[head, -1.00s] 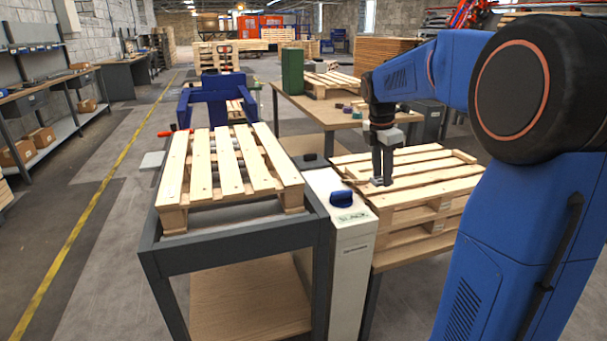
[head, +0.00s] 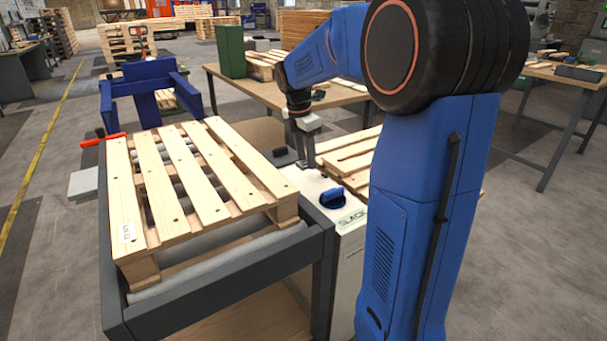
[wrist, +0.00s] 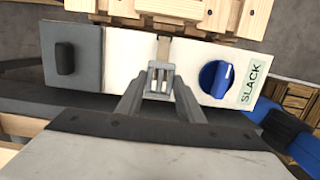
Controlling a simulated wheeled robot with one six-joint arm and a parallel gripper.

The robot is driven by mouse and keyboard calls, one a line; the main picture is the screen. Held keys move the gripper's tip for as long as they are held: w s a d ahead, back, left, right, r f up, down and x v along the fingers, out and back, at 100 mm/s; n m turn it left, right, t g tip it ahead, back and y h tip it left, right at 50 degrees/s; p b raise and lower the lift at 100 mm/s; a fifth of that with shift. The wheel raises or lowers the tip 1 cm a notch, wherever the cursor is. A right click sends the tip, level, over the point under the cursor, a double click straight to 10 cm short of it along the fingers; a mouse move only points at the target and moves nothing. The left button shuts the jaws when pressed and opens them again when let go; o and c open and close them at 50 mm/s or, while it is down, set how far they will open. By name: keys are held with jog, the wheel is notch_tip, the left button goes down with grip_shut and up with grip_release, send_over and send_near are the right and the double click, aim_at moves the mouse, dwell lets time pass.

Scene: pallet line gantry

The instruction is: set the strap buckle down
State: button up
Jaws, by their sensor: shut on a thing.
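The strap buckle (wrist: 160,79) is a small pale grey slotted piece in the wrist view, with a beige strap end (wrist: 163,48) beyond it. My gripper (wrist: 159,90) is shut on the buckle, one finger on each side. It is over the white cabinet top (wrist: 125,65), between a blue knob and a black knob; I cannot tell whether the buckle touches the top. In the head view my gripper (head: 307,166) is just behind the blue knob (head: 333,197), and the buckle is too small to make out.
A slatted pallet (head: 170,185) lies on the roller stand (head: 230,278) left of the cabinet. More pallets (head: 350,155) are stacked to the right. The black knob (wrist: 65,58) and blue knob (wrist: 215,78), by a SLACK label (wrist: 254,82), flank the gripper.

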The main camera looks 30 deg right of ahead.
aim_at(306, 182)
jog(key=shift+f, duration=2.85)
jog(key=shift+f, duration=0.1)
jog(key=o, duration=1.1)
jog(key=r, duration=0.4)
jog(key=a+r, duration=0.1)
jog(key=r, duration=0.7)
jog(key=shift+a, duration=0.4)
jog(key=shift+s, duration=0.1)
